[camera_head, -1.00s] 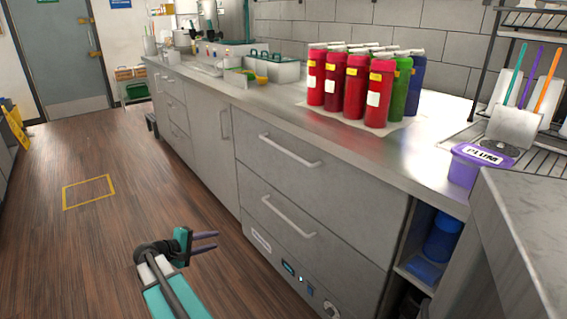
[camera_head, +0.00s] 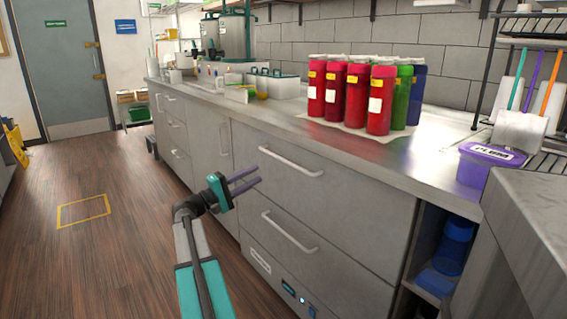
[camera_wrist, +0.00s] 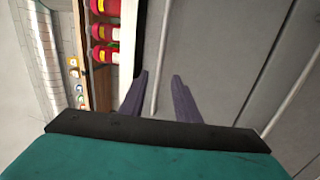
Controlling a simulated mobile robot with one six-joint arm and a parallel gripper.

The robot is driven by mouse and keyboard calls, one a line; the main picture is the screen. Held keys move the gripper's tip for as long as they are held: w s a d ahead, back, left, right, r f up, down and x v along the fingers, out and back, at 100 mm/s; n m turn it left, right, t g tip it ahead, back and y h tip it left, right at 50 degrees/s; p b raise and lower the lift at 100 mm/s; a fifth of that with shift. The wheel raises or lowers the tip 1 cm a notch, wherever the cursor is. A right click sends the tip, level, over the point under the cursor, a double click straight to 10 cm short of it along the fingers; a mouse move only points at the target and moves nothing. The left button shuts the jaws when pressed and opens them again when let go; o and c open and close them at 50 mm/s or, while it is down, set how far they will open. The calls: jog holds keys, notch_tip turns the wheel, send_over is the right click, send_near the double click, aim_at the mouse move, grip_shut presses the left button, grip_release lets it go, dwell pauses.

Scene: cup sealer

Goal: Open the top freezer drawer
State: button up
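The top freezer drawer (camera_head: 335,183) is a grey front panel under the steel counter, flush with the cabinet. Its long bar handle (camera_head: 291,162) runs across its upper left part. In the wrist view the same handle (camera_wrist: 163,55) lies ahead, in line with the gap between my fingers. My gripper (camera_head: 257,180), with two purple fingers, is open and empty, in front of the drawer face just left of and below the handle. It looks apart from the handle. The lower drawer (camera_head: 330,262) with its own handle (camera_head: 290,232) is also closed.
Red, green and blue bottles (camera_head: 347,92) stand on the counter (camera_head: 300,133) above. A purple tub (camera_head: 484,163) sits at the right, over an open shelf with a blue container (camera_head: 455,246). A control panel (camera_head: 290,289) is below the drawers.

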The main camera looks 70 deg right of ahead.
aim_at(283, 160)
jog(key=b+x, duration=0.2)
jog(key=x, duration=1.1)
jog(key=shift+s+d, duration=0.2)
jog(key=shift+d, duration=0.15)
grip_shut()
